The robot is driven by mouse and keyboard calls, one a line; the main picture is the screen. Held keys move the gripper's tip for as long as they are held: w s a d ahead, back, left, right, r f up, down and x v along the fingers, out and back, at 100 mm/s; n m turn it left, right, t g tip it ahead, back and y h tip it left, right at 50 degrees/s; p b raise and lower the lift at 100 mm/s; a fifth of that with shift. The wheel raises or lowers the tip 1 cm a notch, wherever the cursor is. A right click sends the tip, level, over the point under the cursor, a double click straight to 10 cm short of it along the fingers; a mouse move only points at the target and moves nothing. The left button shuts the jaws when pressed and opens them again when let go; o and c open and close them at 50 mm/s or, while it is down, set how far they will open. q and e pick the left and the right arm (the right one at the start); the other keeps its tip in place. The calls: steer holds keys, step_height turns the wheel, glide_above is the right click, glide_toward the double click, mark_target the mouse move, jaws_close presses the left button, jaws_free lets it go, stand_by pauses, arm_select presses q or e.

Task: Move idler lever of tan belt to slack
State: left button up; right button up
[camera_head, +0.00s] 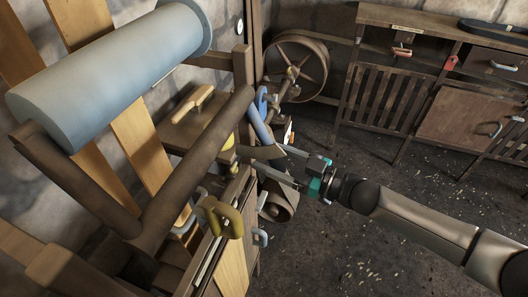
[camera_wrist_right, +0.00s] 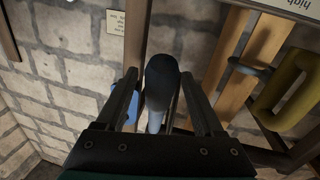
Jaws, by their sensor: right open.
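My right gripper (camera_head: 260,158) reaches in from the right beside the wooden frame. It is open, and its fingers also show in the right wrist view (camera_wrist_right: 158,88). Between them, in that view, is a dark rounded lever grip (camera_wrist_right: 161,72) on a pale shaft; I see no clear sign of it being clamped. In the head view a dark grip (camera_head: 268,152) shows at the fingers. Whether this is the tan belt's idler lever is not certain. Tan belt-like straps (camera_head: 142,137) run beside the large blue-grey drum (camera_head: 110,72). My left gripper is out of view.
A blue handle (camera_head: 261,120) is just above the gripper. A yellow loop handle (camera_head: 230,219) stands nearer, at lower left. A spoked wheel (camera_head: 297,65) is behind. A wooden cabinet (camera_head: 400,17) stands at back right. The floor at right is clear.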

steer(key=shift+x, duration=1.05)
steer(key=shift+c, duration=0.3)
jaws_close()
stand_by(0.4)
